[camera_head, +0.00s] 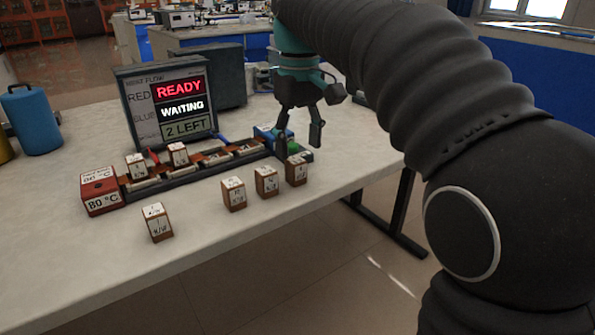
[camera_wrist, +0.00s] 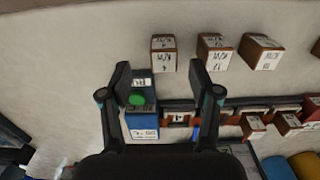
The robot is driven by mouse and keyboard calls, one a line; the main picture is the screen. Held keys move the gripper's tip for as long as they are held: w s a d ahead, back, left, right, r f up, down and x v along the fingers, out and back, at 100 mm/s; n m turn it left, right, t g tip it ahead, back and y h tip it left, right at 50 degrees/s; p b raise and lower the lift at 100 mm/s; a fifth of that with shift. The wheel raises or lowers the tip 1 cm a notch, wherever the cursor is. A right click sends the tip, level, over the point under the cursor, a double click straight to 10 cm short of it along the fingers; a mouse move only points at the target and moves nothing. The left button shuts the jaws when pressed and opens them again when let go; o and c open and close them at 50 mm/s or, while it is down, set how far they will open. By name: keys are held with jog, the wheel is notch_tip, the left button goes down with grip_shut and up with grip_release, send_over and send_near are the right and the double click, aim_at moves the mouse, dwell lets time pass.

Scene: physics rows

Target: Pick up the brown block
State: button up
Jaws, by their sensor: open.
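Several brown blocks with white labelled tops stand on the light table. In the head view, three form a row at the front: a left one (camera_head: 234,195), a middle one (camera_head: 266,182) and a right one (camera_head: 296,171). Another brown block (camera_head: 157,223) stands apart at front left. Two more, one (camera_head: 136,166) and another (camera_head: 178,154), sit on the rack. My gripper (camera_head: 299,142) is open and empty, above the rack's right end. In the wrist view, my gripper (camera_wrist: 161,82) has the nearest brown block (camera_wrist: 163,55) just beyond its fingertips, apart from them.
The dark rack (camera_head: 192,173) has a red box (camera_head: 100,192) reading 80 °C at its left end and a blue box with a green button (camera_wrist: 138,101) at its right. A display (camera_head: 168,100) stands behind, reading READY, WAITING, 2 LEFT.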

aim_at(296, 159)
jog(key=shift+a+f+b, duration=0.15)
jog(key=shift+f+b, duration=0.05)
jog(key=shift+f, duration=0.95)
jog(key=shift+a+f+b, duration=0.1)
jog(key=shift+f+b, duration=0.05)
jog(key=shift+f, duration=1)
grip_shut()
